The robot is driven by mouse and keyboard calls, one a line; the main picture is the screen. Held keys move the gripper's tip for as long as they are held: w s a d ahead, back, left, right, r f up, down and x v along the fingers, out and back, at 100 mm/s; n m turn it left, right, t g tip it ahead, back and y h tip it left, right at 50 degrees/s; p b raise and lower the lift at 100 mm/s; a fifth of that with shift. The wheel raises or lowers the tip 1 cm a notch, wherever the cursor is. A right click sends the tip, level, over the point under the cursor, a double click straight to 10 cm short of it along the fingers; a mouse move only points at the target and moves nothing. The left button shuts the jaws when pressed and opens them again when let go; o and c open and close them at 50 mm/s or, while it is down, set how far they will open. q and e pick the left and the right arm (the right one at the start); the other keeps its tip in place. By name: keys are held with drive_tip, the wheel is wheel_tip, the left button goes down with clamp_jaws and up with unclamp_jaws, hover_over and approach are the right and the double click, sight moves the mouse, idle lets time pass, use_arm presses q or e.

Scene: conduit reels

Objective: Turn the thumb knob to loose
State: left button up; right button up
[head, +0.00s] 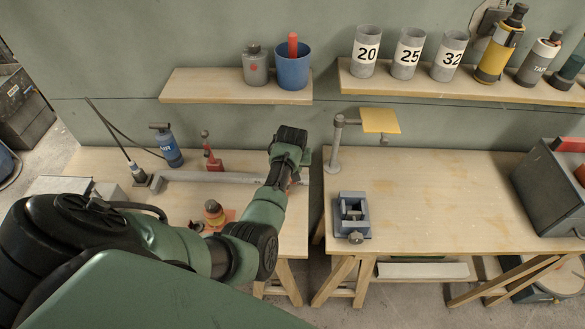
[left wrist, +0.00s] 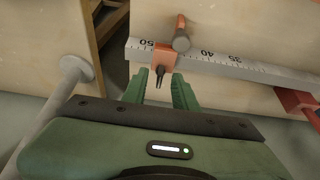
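The thumb knob (left wrist: 181,42) is a grey-brown cylinder with a red tip. It stands by an orange-red stop block (left wrist: 163,56) on a pale rail with a number scale (left wrist: 225,64). The block sits between the 50 and 40 marks and has a small dark pronged part at its near side. In the head view my left gripper (head: 294,167) is over the rail's right end and hides most of the block and knob. My right gripper is not in view.
The rail (head: 215,177) lies along the left bench. The right bench holds a grey vise (head: 352,215) and a post with a yellow plate (head: 380,121). A gap separates the benches.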

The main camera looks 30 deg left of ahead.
use_arm(q)
drive_tip(key=shift+w+a+f, duration=0.1)
drive_tip(key=shift+w+f, duration=0.05)
drive_tip(key=shift+f, duration=0.3)
clamp_jaws()
